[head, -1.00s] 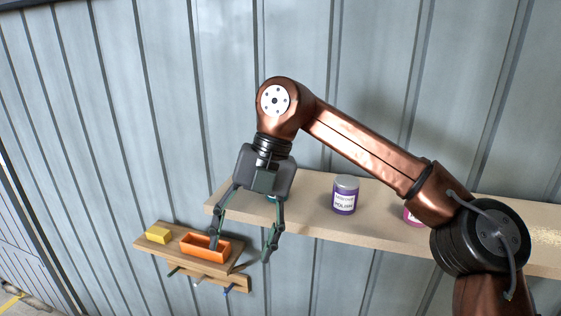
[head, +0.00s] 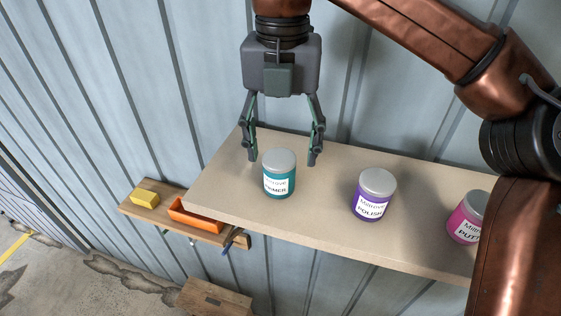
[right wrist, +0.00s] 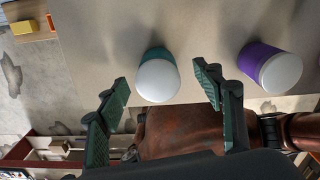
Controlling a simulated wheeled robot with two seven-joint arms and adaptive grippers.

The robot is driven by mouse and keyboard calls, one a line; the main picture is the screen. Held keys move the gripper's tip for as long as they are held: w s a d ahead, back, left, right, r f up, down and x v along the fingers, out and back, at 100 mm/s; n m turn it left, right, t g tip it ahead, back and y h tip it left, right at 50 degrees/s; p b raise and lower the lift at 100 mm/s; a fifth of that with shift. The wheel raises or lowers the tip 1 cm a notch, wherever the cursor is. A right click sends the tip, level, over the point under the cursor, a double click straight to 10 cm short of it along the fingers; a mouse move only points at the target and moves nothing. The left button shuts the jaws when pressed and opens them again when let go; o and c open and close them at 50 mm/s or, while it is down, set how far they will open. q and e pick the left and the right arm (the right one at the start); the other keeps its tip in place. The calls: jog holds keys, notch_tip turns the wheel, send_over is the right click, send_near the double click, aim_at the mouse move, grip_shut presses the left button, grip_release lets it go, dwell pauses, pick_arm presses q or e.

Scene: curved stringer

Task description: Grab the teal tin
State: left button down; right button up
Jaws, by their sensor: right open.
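The teal tin (head: 279,180) stands upright on the shelf near its left end, with a grey lid and a white label. In the right wrist view the teal tin (right wrist: 157,76) shows its pale lid, between and beyond the fingertips. My right gripper (head: 283,162) is open and empty, fingers pointing down, just behind and above the tin in the head view. Its two fingers also frame the tin in the right wrist view (right wrist: 163,88). No contact with the tin shows. My left gripper is in neither view.
On the same shelf (head: 320,226), a purple tin (head: 374,195) stands right of the teal one. A pink tin (head: 467,217) is farther right, partly hidden by my arm. A small wooden rack at lower left holds a yellow block (head: 145,198) and an orange tray (head: 196,214).

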aim_at(279, 174)
jog(key=shift+s+f, duration=0.35)
jog(key=shift+f, duration=0.15)
jog(key=f, duration=0.1)
jog(key=f+p, duration=0.1)
jog(key=f, duration=0.1)
jog(key=f+p, duration=0.1)
jog(key=shift+w+a+f, duration=0.15)
jog(key=shift+w+a, duration=0.05)
jog(key=shift+w, duration=0.2)
jog(key=shift+s+f, duration=0.15)
jog(key=shift+f, duration=0.15)
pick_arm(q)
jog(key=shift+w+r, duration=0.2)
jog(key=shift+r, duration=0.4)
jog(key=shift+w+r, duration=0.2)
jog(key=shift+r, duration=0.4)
pick_arm(e)
jog(key=shift+s, duration=0.1)
jog(key=shift+c, duration=0.3)
jog(key=shift+c, duration=0.8)
jog(key=c, duration=1.1)
